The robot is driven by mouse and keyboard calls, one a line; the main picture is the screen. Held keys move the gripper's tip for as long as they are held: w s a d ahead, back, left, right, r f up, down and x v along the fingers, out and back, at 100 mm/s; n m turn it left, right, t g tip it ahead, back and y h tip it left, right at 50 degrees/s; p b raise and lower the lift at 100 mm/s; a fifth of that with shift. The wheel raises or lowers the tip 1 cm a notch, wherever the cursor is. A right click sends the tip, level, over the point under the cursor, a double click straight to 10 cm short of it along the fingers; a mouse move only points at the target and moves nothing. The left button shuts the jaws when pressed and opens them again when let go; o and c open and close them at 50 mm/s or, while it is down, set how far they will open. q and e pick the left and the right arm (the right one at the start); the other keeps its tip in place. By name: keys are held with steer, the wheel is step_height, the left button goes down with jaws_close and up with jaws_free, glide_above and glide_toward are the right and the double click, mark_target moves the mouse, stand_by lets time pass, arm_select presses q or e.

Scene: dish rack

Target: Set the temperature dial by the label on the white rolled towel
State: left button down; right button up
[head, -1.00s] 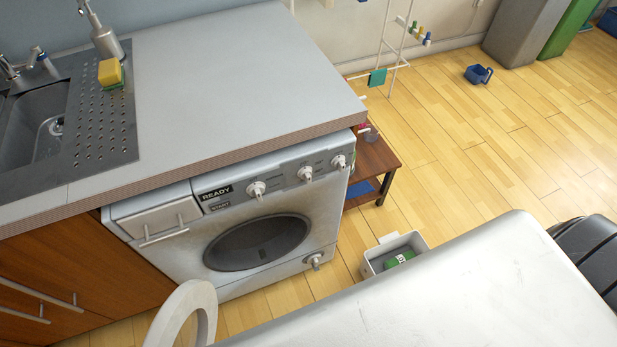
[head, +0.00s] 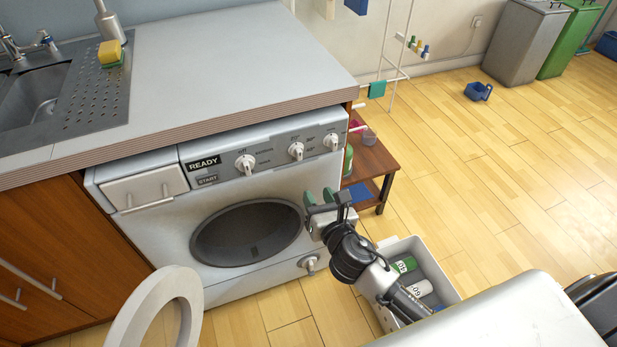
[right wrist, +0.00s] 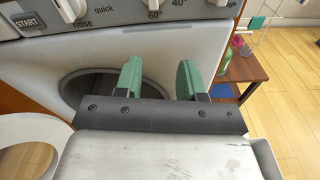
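The washing machine (head: 150,235) has three white knobs on its top panel. The middle one, the temperature dial (head: 296,151), has degree marks around it; its exact setting is too small to read. The white rolled towel (head: 421,289) lies in a grey crate (head: 447,277) on the floor, partly behind my right arm. Its dark label seems to read 60, seen at an angle. My right gripper (head: 319,197) is open and empty, in front of the machine and below the dials. Its two green fingers also show apart in the right wrist view (right wrist: 160,80). My left gripper is out of view.
The round machine door (head: 155,312) stands open at lower left. A green rolled towel (head: 403,265) lies in the crate beside the white one. The countertop (head: 230,60) overhangs the panel. A wooden shelf (head: 374,160) stands right of the machine.

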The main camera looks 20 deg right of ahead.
mark_target(300, 156)
steer(key=w+r, duration=0.1)
steer(key=w, duration=0.2)
steer(key=w+r+n, duration=0.1)
steer(key=w, duration=0.2)
steer(key=w+r+n+t, duration=0.1)
steer(key=w, duration=0.1)
steer(key=shift+w+a+r+b, duration=0.3)
steer(key=shift+w+a+r, duration=0.1)
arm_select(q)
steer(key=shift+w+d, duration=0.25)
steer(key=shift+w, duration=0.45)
arm_select(e)
steer(key=shift+w, duration=0.7)
steer(key=shift+c, duration=0.4)
steer(key=c, duration=0.5)
